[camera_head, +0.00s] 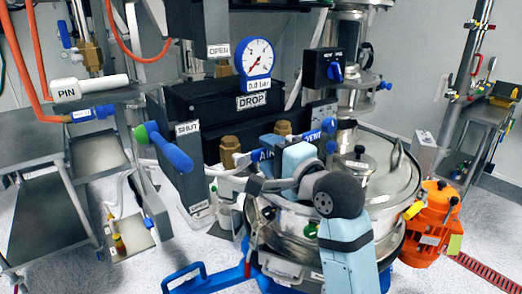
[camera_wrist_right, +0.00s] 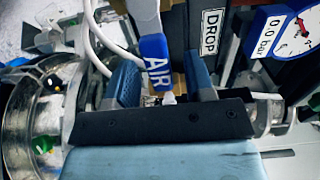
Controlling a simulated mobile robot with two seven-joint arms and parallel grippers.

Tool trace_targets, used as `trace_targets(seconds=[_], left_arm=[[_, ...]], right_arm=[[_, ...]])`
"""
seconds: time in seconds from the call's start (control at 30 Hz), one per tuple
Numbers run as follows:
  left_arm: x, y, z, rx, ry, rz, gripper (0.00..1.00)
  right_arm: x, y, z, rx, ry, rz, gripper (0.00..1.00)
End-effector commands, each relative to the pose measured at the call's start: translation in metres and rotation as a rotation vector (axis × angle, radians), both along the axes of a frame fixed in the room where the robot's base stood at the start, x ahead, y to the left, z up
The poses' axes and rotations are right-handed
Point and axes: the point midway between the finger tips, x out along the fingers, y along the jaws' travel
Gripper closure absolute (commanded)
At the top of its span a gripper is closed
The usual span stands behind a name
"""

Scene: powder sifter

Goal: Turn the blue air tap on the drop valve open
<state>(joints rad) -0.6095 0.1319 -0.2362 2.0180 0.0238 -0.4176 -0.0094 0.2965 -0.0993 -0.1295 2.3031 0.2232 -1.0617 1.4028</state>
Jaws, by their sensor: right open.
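The blue air tap, marked AIR (camera_head: 264,155), is on the drop valve unit, below the black DROP box (camera_head: 215,105). In the right wrist view its blue handle (camera_wrist_right: 156,62) shows between the fingers of my right gripper (camera_wrist_right: 163,82). The fingers are open, one on each side of the handle; I cannot tell whether either touches it. In the head view my right gripper (camera_head: 268,168) reaches the tap from the lower right and partly hides it. The gauge (camera_head: 255,58) above reads 0.0 bar. My left gripper is not in view.
A blue VENT tap (camera_head: 329,125) is close right of the AIR tap. A blue and green handle (camera_head: 165,146) by the SHUT label stands to the left. The round steel vessel (camera_head: 385,180) lies below and right, with an orange motor (camera_head: 432,215) beside it. Hoses run close by.

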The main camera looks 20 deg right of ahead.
Motion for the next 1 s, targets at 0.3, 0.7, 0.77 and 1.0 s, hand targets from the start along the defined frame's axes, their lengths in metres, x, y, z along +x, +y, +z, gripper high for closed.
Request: trace_targets(seconds=[0.3,0.7,0.77,1.0], left_arm=[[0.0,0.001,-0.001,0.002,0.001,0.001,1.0],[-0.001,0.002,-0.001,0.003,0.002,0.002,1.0],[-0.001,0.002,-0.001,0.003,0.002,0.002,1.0],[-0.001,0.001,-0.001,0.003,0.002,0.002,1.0]], right_arm=[[0.029,0.011,0.0,0.001,-0.001,0.001,0.51],[0.03,0.011,0.0,0.001,0.0,0.001,0.79],[0.03,0.011,0.0,0.001,0.0,0.001,0.92],[0.031,0.011,0.0,-0.002,-0.001,0.001,1.0]])
